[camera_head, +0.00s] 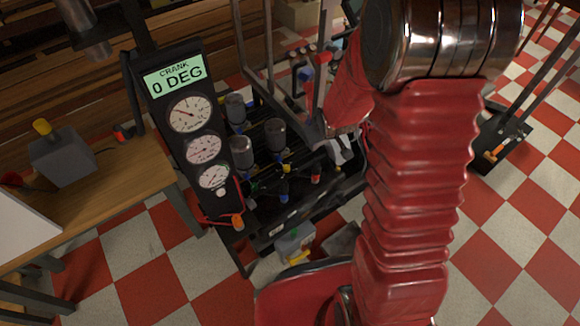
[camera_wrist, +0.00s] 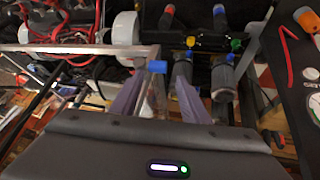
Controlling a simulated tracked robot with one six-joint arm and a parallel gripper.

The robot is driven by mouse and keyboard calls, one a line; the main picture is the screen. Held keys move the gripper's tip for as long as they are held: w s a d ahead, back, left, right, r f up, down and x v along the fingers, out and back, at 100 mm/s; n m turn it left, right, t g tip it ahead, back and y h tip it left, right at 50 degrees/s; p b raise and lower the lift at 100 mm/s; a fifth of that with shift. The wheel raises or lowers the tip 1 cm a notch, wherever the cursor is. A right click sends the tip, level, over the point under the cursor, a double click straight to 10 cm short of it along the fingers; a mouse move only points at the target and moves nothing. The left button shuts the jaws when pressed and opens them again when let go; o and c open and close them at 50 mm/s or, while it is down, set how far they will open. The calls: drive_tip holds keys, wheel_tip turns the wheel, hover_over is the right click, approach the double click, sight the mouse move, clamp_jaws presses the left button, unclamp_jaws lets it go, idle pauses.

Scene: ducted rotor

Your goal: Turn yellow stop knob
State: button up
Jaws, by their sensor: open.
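Several yellow parts show, and I cannot tell which is the stop knob. A yellow knob (camera_head: 42,127) tops a grey box on the wooden bench at the left. A yellow part (camera_head: 299,257) sits on a grey box low by the rig's front. A small yellow part (camera_head: 285,168) is inside the rig, and a yellow fitting also shows in the wrist view (camera_wrist: 191,41). My gripper (camera_wrist: 166,74) is open in the wrist view. A blue-capped part (camera_wrist: 157,66) appears between its fingers; contact cannot be told. In the head view my red arm hides most of the gripper.
A black gauge panel (camera_head: 190,140) reading "CRANK 0 DEG" stands left of the dark rig (camera_head: 300,215) with its grey cylinders (camera_head: 275,135). The wooden bench (camera_head: 120,180) is at the left. Checkered floor (camera_head: 525,225) is open at the right.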

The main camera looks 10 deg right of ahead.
sight(287, 167)
drive_tip(key=w+a+f+t+y, duration=0.1)
drive_tip(key=a+f, duration=0.1)
drive_tip(key=f, duration=0.8)
drive_tip(key=w+a+f+n+t+y, duration=0.1)
drive_tip(key=a+f+y, duration=0.1)
drive_tip(key=f, duration=0.8)
drive_tip(key=shift+a+f+n+y, duration=0.15)
drive_tip(key=shift+f+n+y, duration=0.05)
drive_tip(key=shift+n+y, duration=0.1)
drive_tip(key=shift+f, duration=0.1)
drive_tip(key=x, duration=1.3)
drive_tip(key=shift+w+f, duration=0.15)
drive_tip(key=shift+w, duration=0.1)
drive_tip(key=shift+c, duration=0.5)
